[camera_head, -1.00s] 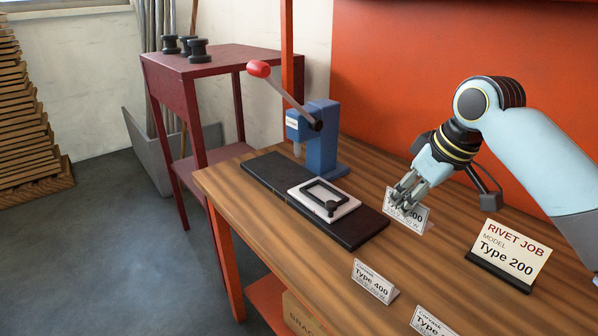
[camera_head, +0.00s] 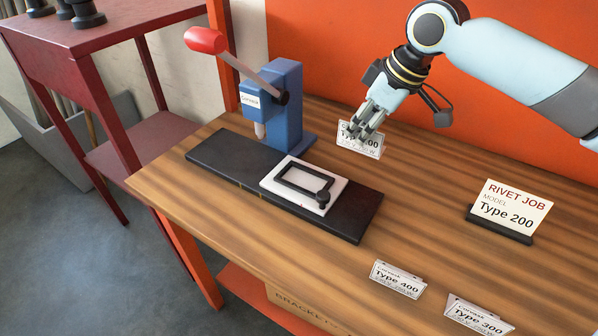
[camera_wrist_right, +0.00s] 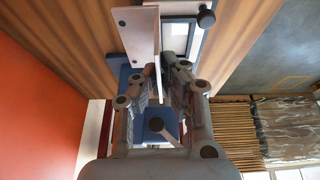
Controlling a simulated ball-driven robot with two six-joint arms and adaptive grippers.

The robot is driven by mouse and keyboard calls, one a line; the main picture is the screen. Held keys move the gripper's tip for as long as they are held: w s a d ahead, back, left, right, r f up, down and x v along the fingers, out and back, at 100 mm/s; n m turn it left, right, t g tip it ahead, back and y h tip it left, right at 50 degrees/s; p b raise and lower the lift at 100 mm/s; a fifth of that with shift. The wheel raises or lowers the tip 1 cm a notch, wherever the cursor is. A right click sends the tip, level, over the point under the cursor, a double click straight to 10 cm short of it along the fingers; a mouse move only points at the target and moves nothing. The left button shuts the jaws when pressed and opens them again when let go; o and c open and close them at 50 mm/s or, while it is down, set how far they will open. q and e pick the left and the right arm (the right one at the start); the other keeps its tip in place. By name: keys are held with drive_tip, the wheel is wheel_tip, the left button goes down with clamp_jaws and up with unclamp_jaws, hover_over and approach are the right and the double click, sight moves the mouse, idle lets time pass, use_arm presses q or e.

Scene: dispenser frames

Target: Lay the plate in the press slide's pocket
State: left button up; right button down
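The plate (camera_head: 366,148) is a small white label with print ending in "00" and a voltage line. It is upright in my right gripper (camera_head: 357,131), whose fingers cover part of its print. In the right wrist view, the plate (camera_wrist_right: 139,38) rises between the two fingers (camera_wrist_right: 161,75), shut on its edge. The press slide (camera_head: 268,184) is a white block with a black-framed rectangular pocket (camera_head: 300,178), no plate in it, and a black knob at its right corner. The held plate is behind and right of the slide, apart from it. My left gripper is not in view.
The blue press (camera_head: 286,105) with its red-knobbed lever (camera_head: 206,41) stands behind the slide's black base (camera_head: 222,160). A Rivet Job sign, Type 200 (camera_head: 508,208), stands right. Bare wood lies between.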

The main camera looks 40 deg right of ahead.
drive_tip(key=w+a+f, duration=0.4)
drive_tip(key=w+a, duration=0.1)
drive_tip(key=w+a+f, duration=0.2)
drive_tip(key=a, duration=0.1)
drive_tip(key=shift+w+a+f+p, duration=0.15)
drive_tip(key=shift+a+f+p, duration=0.15)
drive_tip(key=shift+p, duration=0.1)
drive_tip(key=shift+w+f, duration=0.1)
drive_tip(key=shift+f, duration=2.05)
drive_tip(key=c, duration=1.9)
unclamp_jaws()
drive_tip(key=shift+f, duration=0.1)
drive_tip(key=o, duration=0.4)
